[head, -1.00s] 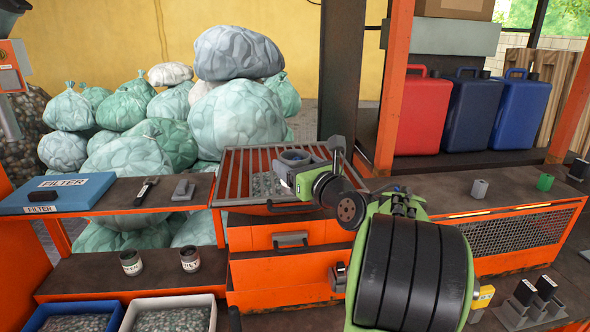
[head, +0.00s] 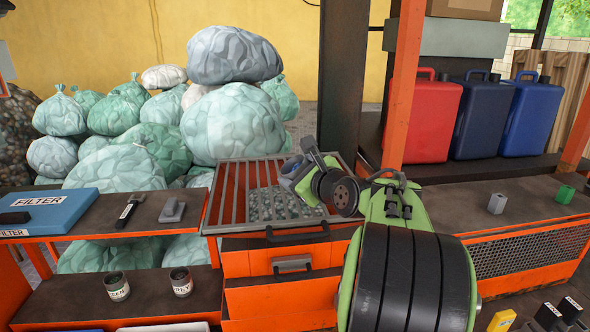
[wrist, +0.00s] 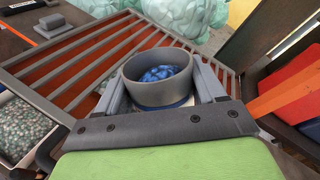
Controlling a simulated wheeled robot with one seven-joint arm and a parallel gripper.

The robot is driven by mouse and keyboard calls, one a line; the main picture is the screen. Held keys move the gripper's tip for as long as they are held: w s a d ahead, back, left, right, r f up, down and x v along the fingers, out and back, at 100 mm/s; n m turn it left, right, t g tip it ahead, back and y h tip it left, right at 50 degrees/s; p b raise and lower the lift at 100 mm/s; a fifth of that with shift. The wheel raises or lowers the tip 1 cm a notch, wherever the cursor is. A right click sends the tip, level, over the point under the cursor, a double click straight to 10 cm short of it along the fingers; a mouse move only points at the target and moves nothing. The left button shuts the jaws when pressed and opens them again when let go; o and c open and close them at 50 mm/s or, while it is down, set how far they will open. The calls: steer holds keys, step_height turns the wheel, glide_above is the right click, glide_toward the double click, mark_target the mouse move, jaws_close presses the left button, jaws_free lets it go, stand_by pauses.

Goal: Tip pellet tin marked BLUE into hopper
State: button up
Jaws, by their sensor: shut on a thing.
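My gripper (wrist: 160,84) is shut on a round grey tin (wrist: 158,94) in the wrist view, one finger on each side. Blue pellets (wrist: 160,74) lie inside it, and a blue band shows low on its wall. The tin looks about upright, and no label is readable. It is over the barred orange hopper (wrist: 85,62). In the head view my gripper (head: 290,170) is above the right part of the hopper (head: 228,196), and its body hides most or all of the tin. Grey-green pellets (head: 268,207) lie beneath the hopper bars.
Two other labelled tins (head: 117,287) (head: 181,282) stand on the lower left shelf. A blue filter box (head: 50,208) is on the upper shelf. Red (head: 420,120) and blue (head: 530,120) jerrycans stand back right. A dark post (head: 343,75) rises behind the hopper.

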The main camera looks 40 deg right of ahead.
steer(key=shift+w+d+f+n+g+b, duration=0.1)
steer(key=shift+f+n+g+b, duration=0.05)
steer(key=shift+f+n+b, duration=0.15)
steer(key=shift+w+d+f+n+g+b, duration=0.1)
steer(key=shift+f+n+g, duration=0.1)
steer(key=shift+f, duration=0.2)
steer(key=shift+f+n+h+b, duration=0.25)
steer(key=shift+n+h+b, duration=0.05)
steer(key=shift+n, duration=0.1)
steer(key=n+g, duration=0.1)
steer(key=f+n+h+b, duration=0.1)
steer(key=shift+s+n+g, duration=0.35)
steer(key=shift+n, duration=0.05)
steer(key=shift+d+f+n+g+h+b, duration=0.15)
steer(key=shift+f+n+g+h+b, duration=0.35)
steer(key=shift+n+b, duration=0.45)
steer(key=shift+s+r+n+h, duration=0.1)
steer(key=shift+n+h, duration=0.15)
steer(key=shift+h, duration=0.05)
steer(key=shift+d, duration=0.1)
